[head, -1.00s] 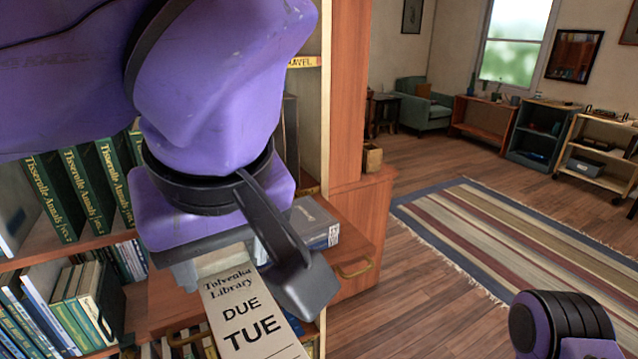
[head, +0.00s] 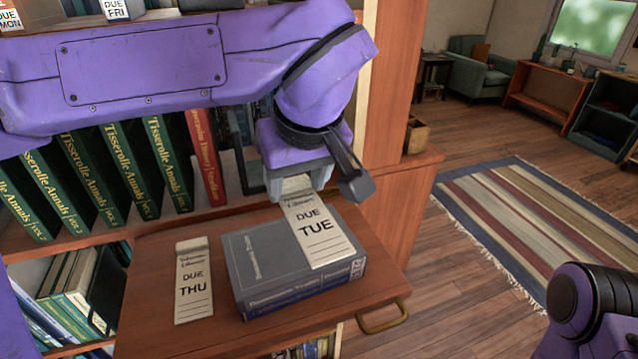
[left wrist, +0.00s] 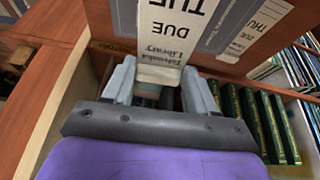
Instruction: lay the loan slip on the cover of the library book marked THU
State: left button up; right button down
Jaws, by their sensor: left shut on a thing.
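My left gripper (head: 293,187) is shut on a cream loan slip (head: 318,232) printed DUE TUE. The slip hangs over the right part of a grey-blue book (head: 262,262) lying flat on a pull-out wooden board. I cannot tell whether the slip touches the cover. In the left wrist view, the slip (left wrist: 165,45) runs out between the two fingers (left wrist: 160,88). A second slip (head: 194,282), printed DUE THU, lies on the board just left of the book; it also shows in the left wrist view (left wrist: 258,22). My right gripper is out of view.
The board (head: 150,335) has a brass handle (head: 384,318) at its front right. Green Tisserolle Annals volumes (head: 95,180) and a red book (head: 205,158) stand on the shelf behind. Cards reading MON (head: 10,18) and FRI (head: 115,9) show above.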

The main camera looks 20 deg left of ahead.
aim_at(306, 201)
pick_arm(q)
jog(key=w+f, duration=0.4)
jog(key=w, duration=0.1)
jog(key=shift+a+f, duration=0.1)
jog(key=shift+a, duration=0.05)
jog(key=f, duration=0.3)
jog(key=shift+s, duration=0.35)
jog(key=shift+w+f, duration=0.25)
jog(key=shift+w, duration=0.15)
jog(key=shift+s, duration=0.2)
jog(key=o, duration=1)
jog(key=shift+c, duration=0.2)
jog(key=shift+o, duration=0.3)
jog(key=v, duration=1.2)
jog(key=shift+r+p, duration=0.15)
jog(key=shift+p, duration=0.25)
